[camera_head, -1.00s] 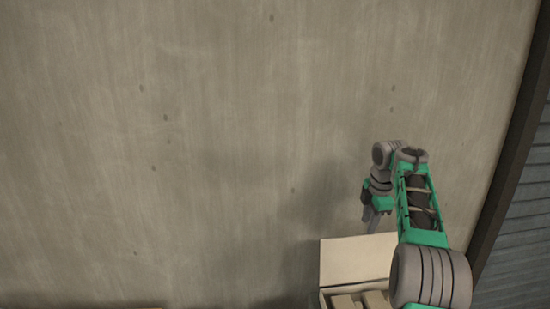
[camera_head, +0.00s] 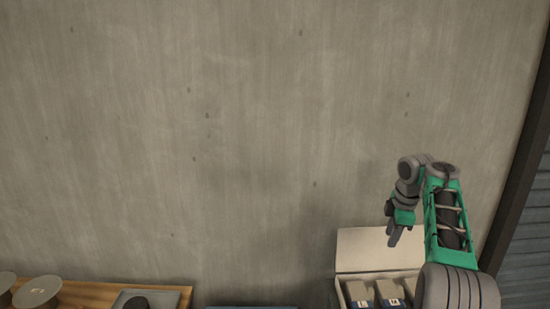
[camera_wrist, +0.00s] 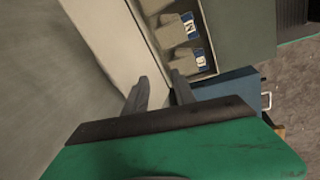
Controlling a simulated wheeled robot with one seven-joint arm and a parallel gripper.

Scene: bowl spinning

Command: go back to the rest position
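My gripper (camera_head: 394,238) hangs at the end of my green and grey arm on the right of the head view, in front of the concrete wall and above an open box. In the wrist view my gripper's two dark fingers (camera_wrist: 160,92) stand apart with a gap between them. Nothing shows between the fingers, so it is open and empty.
The open pale box (camera_head: 375,250) holds several items with labels; its labelled items also show in the wrist view (camera_wrist: 181,29). A wooden surface (camera_head: 85,290) at lower left carries bowl-like things (camera_head: 38,291) and a grey tray (camera_head: 125,297). A blue cabinet (camera_wrist: 228,84) has a handle.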

